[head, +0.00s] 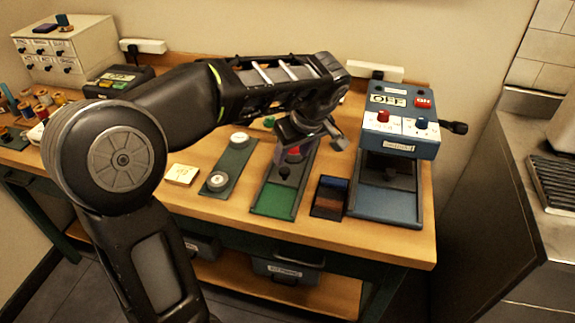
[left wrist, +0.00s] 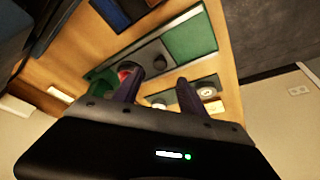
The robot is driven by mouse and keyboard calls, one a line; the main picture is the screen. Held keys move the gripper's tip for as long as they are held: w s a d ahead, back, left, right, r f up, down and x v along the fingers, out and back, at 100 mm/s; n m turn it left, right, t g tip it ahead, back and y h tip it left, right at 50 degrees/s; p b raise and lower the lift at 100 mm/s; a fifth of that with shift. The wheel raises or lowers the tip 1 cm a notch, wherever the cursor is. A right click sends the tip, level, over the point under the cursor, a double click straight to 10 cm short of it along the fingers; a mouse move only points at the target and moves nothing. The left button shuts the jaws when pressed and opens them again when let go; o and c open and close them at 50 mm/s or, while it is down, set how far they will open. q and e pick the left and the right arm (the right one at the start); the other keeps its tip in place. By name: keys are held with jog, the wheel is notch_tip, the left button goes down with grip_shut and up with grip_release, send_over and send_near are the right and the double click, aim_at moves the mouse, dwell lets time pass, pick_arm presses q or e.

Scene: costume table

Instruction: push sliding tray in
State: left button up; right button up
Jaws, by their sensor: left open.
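A long narrow tray with a green floor (head: 275,199) lies on the table in front of me, with a dark knob (head: 284,172) on its grey sliding part. In the left wrist view its green floor (left wrist: 193,38) and knob (left wrist: 160,62) show beyond the fingers. My left gripper (head: 302,143) is over the far part of this tray, pointing down. In the left wrist view the gripper (left wrist: 156,88) has its fingers apart with nothing held between them. A red piece (left wrist: 125,72) is partly hidden behind one finger. I cannot tell whether the fingers touch the tray.
A blue switch box (head: 402,125) with a low blue tray (head: 385,205) stands at the right. A small blue and brown block holder (head: 330,197) lies between. A dark green strip with white dials (head: 230,165) and a cream card (head: 182,173) lie left. A drawer cabinet (head: 65,48) stands back left.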

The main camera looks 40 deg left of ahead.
aim_at(285, 170)
pick_arm(q)
jog(key=p+x, duration=0.1)
jog(key=x, duration=0.6)
jog(key=shift+a+f, duration=0.15)
jog(key=shift+f, duration=0.15)
grip_shut()
dwell(1.2)
